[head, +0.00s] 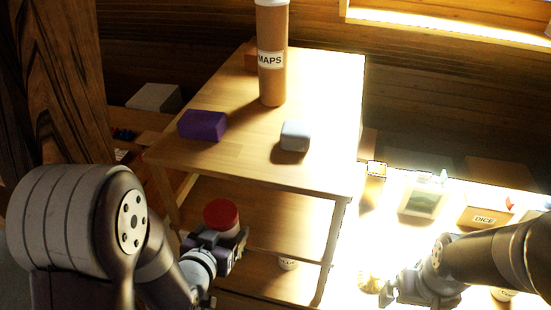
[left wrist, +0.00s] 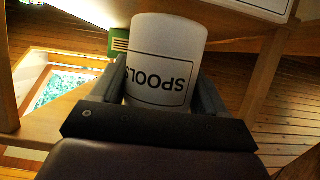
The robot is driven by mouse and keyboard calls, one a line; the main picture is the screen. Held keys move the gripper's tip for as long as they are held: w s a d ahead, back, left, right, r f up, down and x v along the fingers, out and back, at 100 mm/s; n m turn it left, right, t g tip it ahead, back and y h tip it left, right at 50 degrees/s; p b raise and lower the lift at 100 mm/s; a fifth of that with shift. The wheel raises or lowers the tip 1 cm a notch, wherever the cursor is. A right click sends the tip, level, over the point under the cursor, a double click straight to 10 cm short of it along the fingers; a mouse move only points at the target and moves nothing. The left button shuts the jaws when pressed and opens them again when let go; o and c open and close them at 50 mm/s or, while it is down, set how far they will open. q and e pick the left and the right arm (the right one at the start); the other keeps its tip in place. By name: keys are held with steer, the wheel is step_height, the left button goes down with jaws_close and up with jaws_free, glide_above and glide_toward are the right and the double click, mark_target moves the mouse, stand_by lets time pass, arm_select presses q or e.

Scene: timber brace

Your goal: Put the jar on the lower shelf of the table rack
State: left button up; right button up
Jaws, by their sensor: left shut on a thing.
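The jar has a red lid (head: 221,212) and a white body with a SPOOLS label, which reads upside down in the left wrist view (left wrist: 165,60). My left gripper (head: 232,243) is shut on the jar, with a finger on each side of its body. The table rack (head: 330,175) is wooden, with a top board and shelf boards below. In the head view the held jar overlaps the shelf (head: 275,230) under the top; I cannot tell whether it touches it. My right gripper (head: 388,290) is right of the rack; its fingers are unclear.
On the rack top stand a tall MAPS tube (head: 271,60), a purple block (head: 203,125) and a pale block (head: 295,135). A small white container (head: 288,263) shows lower in the rack. A DICE box (head: 484,216) and a framed picture (head: 421,200) stand at right. A rack post (head: 332,250) is near.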

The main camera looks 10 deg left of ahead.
arm_select(q)
steer(key=b+x, duration=0.2)
steer(key=b, duration=0.2)
steer(key=shift+f, duration=0.1)
steer(key=w, duration=0.1)
steer(key=w+r, duration=0.1)
steer(key=w, duration=0.1)
steer(key=shift+w+d+r, duration=0.1)
steer(key=shift+w+r, duration=0.1)
steer(key=shift+w, duration=0.15)
steer(key=w+p, duration=0.1)
steer(key=w, duration=0.9)
steer(key=shift+w+d, duration=0.15)
steer(key=shift+w, duration=0.15)
steer(key=shift+w+f, duration=0.2)
steer(key=shift+f, duration=0.05)
step_height(320, 180, down, 3)
steer(key=shift+r+p, duration=0.1)
steer(key=shift+p, duration=0.3)
steer(key=shift+w+f, duration=0.1)
steer(key=shift+f, duration=0.2)
steer(key=o, duration=0.8)
steer(key=shift+f+b, duration=0.1)
steer(key=shift+b, duration=0.2)
steer(key=o, duration=0.4)
arm_select(e)
steer(key=f, duration=0.1)
steer(key=s+f, duration=0.1)
steer(key=f, duration=0.1)
steer(key=shift+f, duration=0.25)
